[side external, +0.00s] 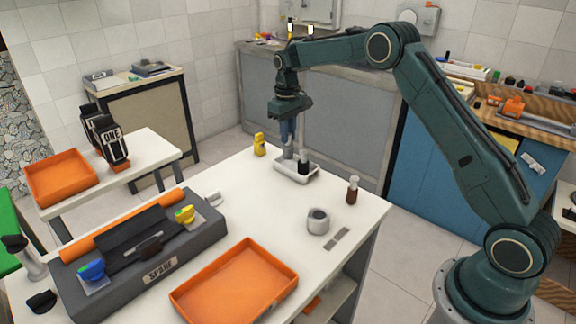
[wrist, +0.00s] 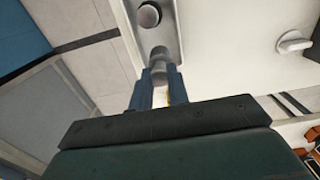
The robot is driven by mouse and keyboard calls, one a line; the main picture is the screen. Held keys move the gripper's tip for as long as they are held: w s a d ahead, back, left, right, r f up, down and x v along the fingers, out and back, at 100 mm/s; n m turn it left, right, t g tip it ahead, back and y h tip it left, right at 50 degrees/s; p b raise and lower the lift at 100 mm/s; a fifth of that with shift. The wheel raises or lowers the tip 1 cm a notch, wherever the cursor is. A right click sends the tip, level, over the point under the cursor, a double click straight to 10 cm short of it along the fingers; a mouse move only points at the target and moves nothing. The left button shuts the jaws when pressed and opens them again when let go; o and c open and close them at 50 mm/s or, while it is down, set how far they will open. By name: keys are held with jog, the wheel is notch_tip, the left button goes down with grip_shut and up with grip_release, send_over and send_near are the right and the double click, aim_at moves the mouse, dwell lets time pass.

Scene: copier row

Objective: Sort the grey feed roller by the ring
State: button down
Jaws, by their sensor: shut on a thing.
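My gripper (side external: 288,140) points down over a small white tray (side external: 283,172) on the white table. It is shut on a slim grey piece, which looks like the grey feed roller (side external: 287,154). In the wrist view the grey feed roller (wrist: 160,58) shows between and beyond the two blue fingers (wrist: 158,88), over the tray (wrist: 169,38). I cannot tell whether its lower end touches the tray. No ring on the roller is clear. A black-topped piece (side external: 303,165) stands in the tray beside it; its round dark top shows in the wrist view (wrist: 149,15).
An orange tray (side external: 235,283) lies at the table's front, beside a dark case marked SPARE (side external: 160,269). A grey round holder (side external: 318,222), a brown bottle (side external: 352,190) and a yellow bottle (side external: 260,146) stand around. Another orange tray (side external: 61,178) is on the left table, near black ONE signs (side external: 112,138).

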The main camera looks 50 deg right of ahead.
jog(key=shift+f, duration=1.3)
jog(key=shift+f, duration=0.3)
jog(key=c, duration=1.3)
grip_release()
jog(key=shift+r, duration=0.1)
notch_tip(320, 180, up, 14)
jog(key=shift+w+f, duration=0.15)
